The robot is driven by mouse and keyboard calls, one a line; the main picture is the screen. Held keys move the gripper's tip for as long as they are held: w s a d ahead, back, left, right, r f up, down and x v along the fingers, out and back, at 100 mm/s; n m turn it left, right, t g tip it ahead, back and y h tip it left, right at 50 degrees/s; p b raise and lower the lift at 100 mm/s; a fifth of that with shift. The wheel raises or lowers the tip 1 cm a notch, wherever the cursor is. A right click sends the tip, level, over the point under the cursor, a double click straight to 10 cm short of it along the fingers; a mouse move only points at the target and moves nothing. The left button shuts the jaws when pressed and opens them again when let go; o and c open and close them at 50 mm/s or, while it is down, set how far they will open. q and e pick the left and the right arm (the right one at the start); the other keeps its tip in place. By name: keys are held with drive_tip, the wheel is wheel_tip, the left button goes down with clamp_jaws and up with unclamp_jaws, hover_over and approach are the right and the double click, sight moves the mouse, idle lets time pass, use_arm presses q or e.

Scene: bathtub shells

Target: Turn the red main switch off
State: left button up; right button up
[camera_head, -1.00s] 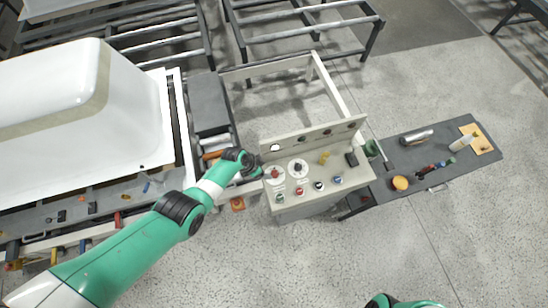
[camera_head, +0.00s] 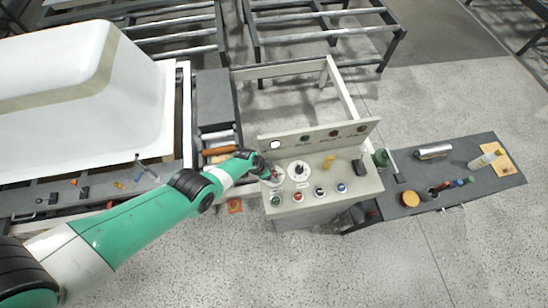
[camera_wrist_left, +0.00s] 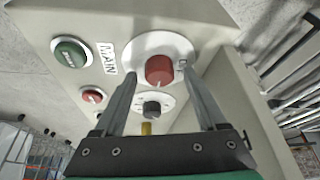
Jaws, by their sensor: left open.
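The red main switch (camera_wrist_left: 159,70) is a round red knob on a white disc, next to a label reading MAIN. In the head view the red switch (camera_head: 275,173) sits at the left of the sloped control panel (camera_head: 366,184), partly covered by my left gripper. My left gripper (camera_head: 267,173) is open at the panel's left edge. In the left wrist view the fingers of the left gripper (camera_wrist_left: 156,69) show on either side of the red knob; I cannot tell whether they touch it. My right gripper is not in view.
A black dial (camera_head: 299,170) is close right of the red switch. Green (camera_head: 275,200), red (camera_head: 298,197), black (camera_head: 320,192) and blue (camera_head: 342,188) controls line the front. A yellow knob (camera_head: 329,161) is farther right. A white tub shell (camera_head: 70,100) stands left, a tool table (camera_head: 470,199) right.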

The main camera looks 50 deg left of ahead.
use_arm(q)
clamp_jaws()
